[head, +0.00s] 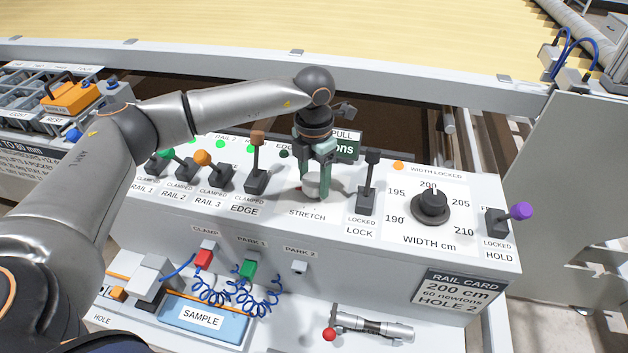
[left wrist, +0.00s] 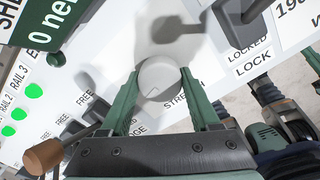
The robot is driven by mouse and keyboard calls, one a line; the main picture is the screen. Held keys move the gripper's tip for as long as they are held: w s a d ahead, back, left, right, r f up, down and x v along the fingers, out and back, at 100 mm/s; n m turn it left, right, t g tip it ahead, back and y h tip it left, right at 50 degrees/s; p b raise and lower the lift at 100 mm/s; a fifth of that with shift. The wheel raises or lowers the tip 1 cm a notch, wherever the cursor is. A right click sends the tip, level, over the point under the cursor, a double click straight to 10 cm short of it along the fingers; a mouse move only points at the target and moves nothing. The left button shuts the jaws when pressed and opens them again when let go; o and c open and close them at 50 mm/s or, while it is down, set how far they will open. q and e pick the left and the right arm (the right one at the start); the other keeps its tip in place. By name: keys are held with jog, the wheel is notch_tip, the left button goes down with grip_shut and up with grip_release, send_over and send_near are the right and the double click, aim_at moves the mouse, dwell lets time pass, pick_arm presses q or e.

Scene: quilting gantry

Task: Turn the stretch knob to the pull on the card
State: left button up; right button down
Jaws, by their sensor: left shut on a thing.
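My left gripper (head: 314,190) points down at the stretch knob (head: 312,184), with its green fingers shut on both sides. In the left wrist view, the pale round knob (left wrist: 160,80) sits between the fingertips (left wrist: 158,98). The knob's pointer and scale are mostly hidden. The green pull display (head: 346,145) is partly covered by the gripper; in the left wrist view, only "0 ne" (left wrist: 45,38) of its lower line shows. The rail card (head: 459,292) reads 200 cm, 60 newtons, hole 2.
The black lock lever (head: 368,185) stands right of the stretch knob, and the edge lever (head: 256,165) stands left. Farther right are the width knob (head: 431,207), pointing near 200, and the purple-tipped hold lever (head: 499,219). Rail levers (head: 206,170) stand at the left.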

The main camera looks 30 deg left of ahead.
aim_at(314, 179)
pick_arm(q)
jog(key=shift+w+m, duration=0.1)
jog(key=shift+m, duration=0.3)
jog(key=shift+r, duration=0.1)
jog(key=o, duration=1.4)
jog(key=shift+c, duration=0.2)
notch_tip(314, 179, up, 12)
jog(key=b, duration=0.1)
jog(key=shift+r, duration=0.2)
